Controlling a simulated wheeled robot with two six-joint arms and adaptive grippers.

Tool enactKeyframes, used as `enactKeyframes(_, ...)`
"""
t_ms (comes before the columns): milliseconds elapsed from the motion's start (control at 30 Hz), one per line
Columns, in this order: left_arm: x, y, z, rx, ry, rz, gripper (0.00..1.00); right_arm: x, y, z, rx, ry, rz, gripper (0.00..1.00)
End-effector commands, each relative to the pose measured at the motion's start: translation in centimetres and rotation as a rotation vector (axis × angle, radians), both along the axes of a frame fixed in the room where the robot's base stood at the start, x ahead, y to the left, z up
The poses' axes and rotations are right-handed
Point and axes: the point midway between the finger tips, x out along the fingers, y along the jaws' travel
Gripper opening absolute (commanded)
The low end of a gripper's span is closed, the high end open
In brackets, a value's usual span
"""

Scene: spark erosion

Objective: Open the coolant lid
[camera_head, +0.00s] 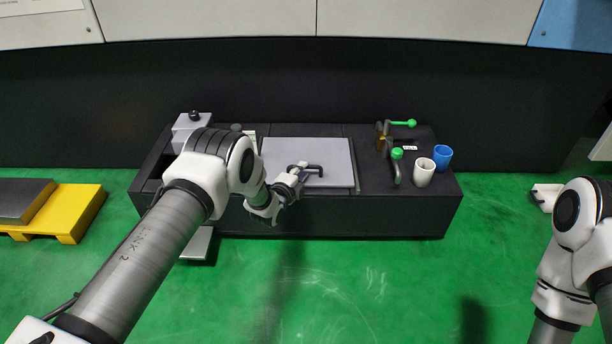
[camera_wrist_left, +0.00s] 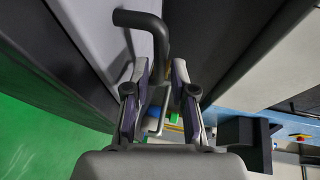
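The coolant lid (camera_head: 300,152) is a flat grey panel lying closed on top of the black bench, with a dark bar handle (camera_head: 315,168) near its front edge. In the left wrist view the handle (camera_wrist_left: 157,28) curves down toward the fingertips. My left gripper (camera_head: 297,174) is at the left end of the handle. In the left wrist view its two fingers (camera_wrist_left: 160,72) are apart, with the handle's near end at or between the tips. Whether they touch it is hard to tell. My right arm stands at the right edge, and I make out no right gripper.
On the bench right of the lid are green-knobbed levers (camera_head: 397,154), a white cup (camera_head: 424,173) and a blue cup (camera_head: 443,157). A grey block with a black knob (camera_head: 190,130) stands at the left. A yellow pallet (camera_head: 82,212) lies on the floor. The green floor in front is clear.

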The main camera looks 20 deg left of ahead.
Motion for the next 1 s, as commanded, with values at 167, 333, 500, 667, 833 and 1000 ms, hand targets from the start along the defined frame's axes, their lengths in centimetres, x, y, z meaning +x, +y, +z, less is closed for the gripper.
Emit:
enactKeyframes(167,2.8,-0.4,-1.0,0.0,-0.002,-0.001,0.25,0.1,0.0,-2.2,0.0,-0.003,-0.004,0.4)
enactKeyframes(333,3.4,-0.5,-0.7,0.0,0.001,-0.001,0.25,0.2,-0.1,-2.2,-0.001,-0.004,-0.005,0.4)
enactKeyframes(500,3.3,-0.4,-0.7,0.0,0.002,0.0,0.1,0.2,-0.1,-2.2,-0.001,-0.004,-0.005,0.4)
enactKeyframes(667,3.3,-0.4,-0.7,-0.001,0.001,0.0,0.0,0.2,-0.1,-2.2,-0.001,-0.004,-0.005,0.4)
enactKeyframes(833,3.2,-0.5,-0.6,-0.001,0.002,0.0,0.0,0.1,-0.1,-2.0,0.0,-0.003,-0.005,0.4)
enactKeyframes(1000,2.2,-0.8,-0.4,-0.001,0.005,0.0,0.0,0.1,0.0,-0.7,0.0,-0.002,-0.003,0.4)
